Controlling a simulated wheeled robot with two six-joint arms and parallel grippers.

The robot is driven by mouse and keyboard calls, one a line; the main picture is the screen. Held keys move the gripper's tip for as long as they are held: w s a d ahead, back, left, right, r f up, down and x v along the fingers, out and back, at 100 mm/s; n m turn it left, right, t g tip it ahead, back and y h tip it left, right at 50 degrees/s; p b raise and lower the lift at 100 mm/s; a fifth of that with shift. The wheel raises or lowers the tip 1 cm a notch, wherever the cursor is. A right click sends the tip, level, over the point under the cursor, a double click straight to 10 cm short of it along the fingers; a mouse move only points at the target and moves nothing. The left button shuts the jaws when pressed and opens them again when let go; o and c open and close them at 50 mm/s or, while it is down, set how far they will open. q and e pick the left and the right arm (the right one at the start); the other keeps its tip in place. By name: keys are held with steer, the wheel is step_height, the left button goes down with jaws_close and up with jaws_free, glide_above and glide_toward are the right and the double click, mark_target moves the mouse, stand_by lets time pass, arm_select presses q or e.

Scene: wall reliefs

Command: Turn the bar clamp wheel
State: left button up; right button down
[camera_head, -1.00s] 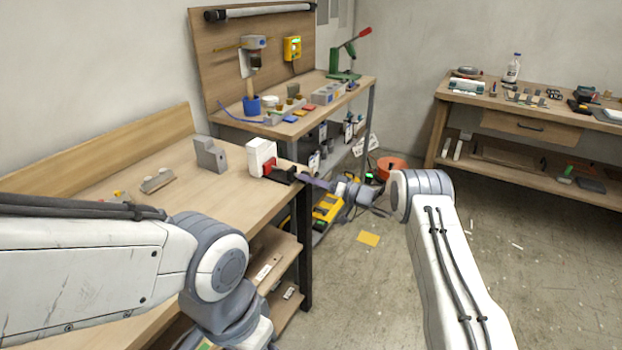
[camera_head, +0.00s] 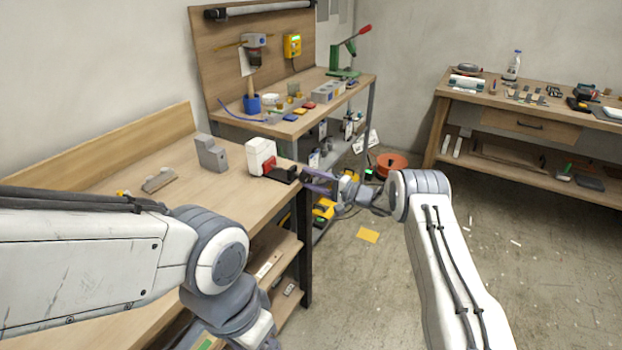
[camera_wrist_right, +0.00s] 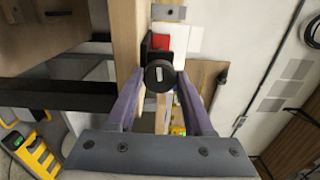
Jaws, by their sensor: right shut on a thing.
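The bar clamp (camera_head: 262,157) stands at the right edge of the near workbench, with a white body, a red piece and a black part toward the edge. Its dark round wheel (camera_wrist_right: 159,76) lies between the purple fingers of my right gripper (camera_wrist_right: 158,84) in the right wrist view, with a pale mark on its face. In the head view the right gripper (camera_head: 310,180) reaches the clamp from the right and is shut on the wheel, which is small and partly hidden there. My left arm is at the lower left; its gripper is out of frame.
A grey metal block (camera_head: 212,155) stands on the near workbench (camera_head: 180,205) left of the clamp. A second bench (camera_head: 345,82) with tools is behind. An orange reel (camera_head: 392,164) and a yellow sheet (camera_head: 368,236) are on the floor. The floor to the right is mostly clear.

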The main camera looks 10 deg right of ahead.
steer(key=shift+s+f+m, duration=0.1)
steer(key=shift+f+m, duration=0.05)
steer(key=shift+m, duration=0.9)
steer(key=shift+s+f+m, duration=0.1)
steer(key=shift+m, duration=0.95)
steer(key=shift+c, duration=1.4)
jaws_free()
steer(key=shift+w+r, duration=0.1)
steer(key=shift+r, duration=0.05)
steer(key=v, duration=1)
steer(key=shift+d, duration=0.2)
steer(key=shift+r, duration=0.1)
